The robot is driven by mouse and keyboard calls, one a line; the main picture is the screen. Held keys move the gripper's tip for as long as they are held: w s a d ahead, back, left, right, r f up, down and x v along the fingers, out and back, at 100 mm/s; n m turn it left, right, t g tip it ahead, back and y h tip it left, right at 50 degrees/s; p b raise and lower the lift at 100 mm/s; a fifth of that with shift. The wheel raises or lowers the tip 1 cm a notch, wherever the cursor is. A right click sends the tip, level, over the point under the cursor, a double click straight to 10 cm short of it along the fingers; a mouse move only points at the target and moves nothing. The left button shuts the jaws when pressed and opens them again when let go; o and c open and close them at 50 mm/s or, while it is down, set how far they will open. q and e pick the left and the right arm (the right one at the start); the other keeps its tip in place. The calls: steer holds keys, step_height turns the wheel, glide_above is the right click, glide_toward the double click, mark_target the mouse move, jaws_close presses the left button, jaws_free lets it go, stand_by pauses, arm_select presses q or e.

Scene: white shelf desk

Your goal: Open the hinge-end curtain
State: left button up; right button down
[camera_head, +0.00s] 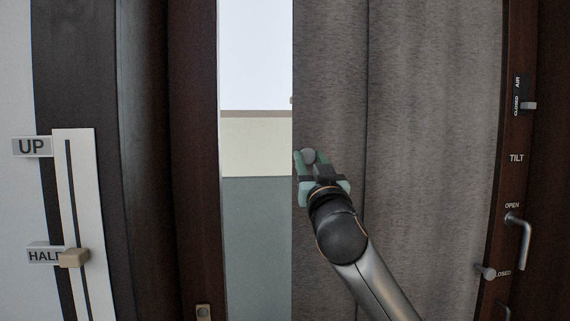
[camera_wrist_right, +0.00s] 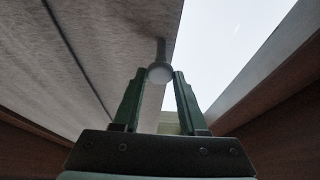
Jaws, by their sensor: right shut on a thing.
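The grey curtain (camera_head: 430,130) hangs over the right part of the window, and its left edge stands near the middle of the head view. A round grey knob (camera_head: 308,156) is at that edge. My right gripper (camera_head: 309,158) is shut on the knob, one green finger on each side of it. In the right wrist view the knob (camera_wrist_right: 160,72) sits between the fingertips of the gripper (camera_wrist_right: 160,80), with the curtain (camera_wrist_right: 100,50) to the left and bright window to the right. My left gripper is not in view.
The bare window gap (camera_head: 255,140) lies left of the curtain, beside a dark wooden frame (camera_head: 190,130). A slider (camera_head: 74,258) on a white panel is at far left. A metal handle (camera_head: 522,240) and small levers stick out on the right frame.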

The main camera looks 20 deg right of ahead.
mark_target(374, 159)
steer(key=s+d, duration=0.1)
steer(key=d, duration=0.3)
steer(key=s+d, duration=0.1)
steer(key=d, duration=0.3)
steer(key=s+d, duration=0.1)
steer(key=d, duration=0.4)
steer(key=shift+s, duration=0.3)
steer(key=shift+c, duration=2.3)
jaws_free()
